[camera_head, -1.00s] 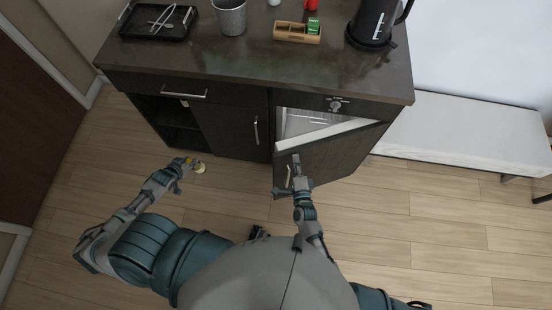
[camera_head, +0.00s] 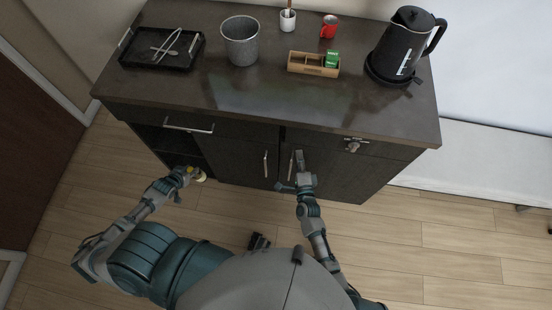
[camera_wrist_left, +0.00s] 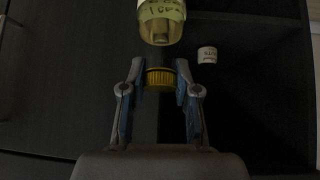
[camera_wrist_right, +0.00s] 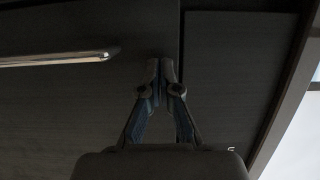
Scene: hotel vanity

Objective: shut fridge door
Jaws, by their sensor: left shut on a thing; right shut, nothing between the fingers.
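The dark fridge door (camera_head: 338,178) at the right of the cabinet looks flush with the cabinet front in the head view. No fridge interior shows; a tiny remaining gap cannot be ruled out. My right gripper (camera_head: 300,158) is shut and empty at the door front, just right of the door's metal handle. In the right wrist view, the closed fingertips (camera_wrist_right: 166,72) are in front of a dark panel, with a metal handle (camera_wrist_right: 55,59) to the left. My left gripper (camera_head: 187,172) is shut on the yellow cap (camera_wrist_left: 160,78) of a small labelled bottle (camera_wrist_left: 161,22).
The open cabinet compartment (camera_head: 190,150) is beside my left gripper; a small white item (camera_wrist_left: 207,55) shows there in the left wrist view. The countertop holds a black tray (camera_head: 140,62), bucket (camera_head: 240,42), wooden organizer (camera_head: 302,64) and kettle (camera_head: 402,45).

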